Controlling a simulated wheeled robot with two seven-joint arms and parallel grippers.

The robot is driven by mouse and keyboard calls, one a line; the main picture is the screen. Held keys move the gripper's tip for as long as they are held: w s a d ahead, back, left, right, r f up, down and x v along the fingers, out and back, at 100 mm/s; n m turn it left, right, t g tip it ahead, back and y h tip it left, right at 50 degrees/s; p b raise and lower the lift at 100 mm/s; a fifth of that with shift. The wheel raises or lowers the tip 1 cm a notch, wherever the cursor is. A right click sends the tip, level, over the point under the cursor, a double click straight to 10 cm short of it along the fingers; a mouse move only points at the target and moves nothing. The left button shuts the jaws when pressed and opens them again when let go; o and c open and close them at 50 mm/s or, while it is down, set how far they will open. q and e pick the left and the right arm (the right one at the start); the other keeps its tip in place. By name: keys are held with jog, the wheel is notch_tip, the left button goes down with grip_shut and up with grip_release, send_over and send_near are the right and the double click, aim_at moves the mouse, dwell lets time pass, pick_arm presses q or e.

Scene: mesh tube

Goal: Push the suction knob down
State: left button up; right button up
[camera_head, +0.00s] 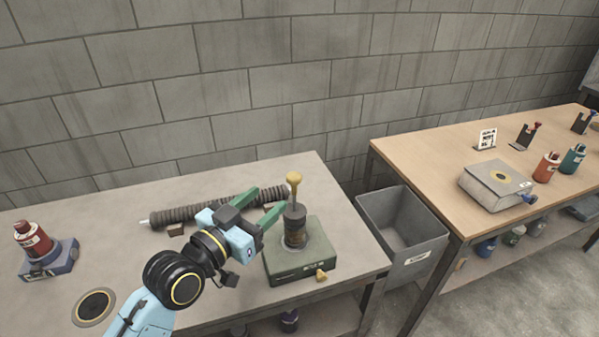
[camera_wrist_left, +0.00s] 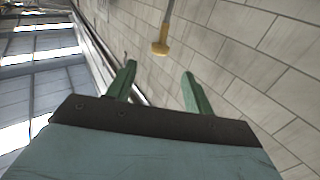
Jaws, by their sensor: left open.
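A green box (camera_head: 300,262) on the left table carries a dark cylinder (camera_head: 295,225) with a rod and a yellow knob (camera_head: 294,178) on top, which I take for the suction knob. The knob stands raised above the cylinder. My left gripper (camera_head: 270,198), with green fingers, is open and empty, just left of the rod and cylinder. I cannot tell whether a finger touches the cylinder. My right gripper is in neither view.
A ribbed dark tube (camera_head: 200,209) lies behind my left gripper. A red bottle (camera_head: 33,239) on a blue-grey base stands far left, near a dark round disc (camera_head: 94,306). A grey bin (camera_head: 400,222) stands between the tables.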

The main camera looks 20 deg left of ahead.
aim_at(299, 174)
pick_arm(q)
jog(key=x, duration=1.2)
jog(key=shift+f, duration=0.1)
grip_shut()
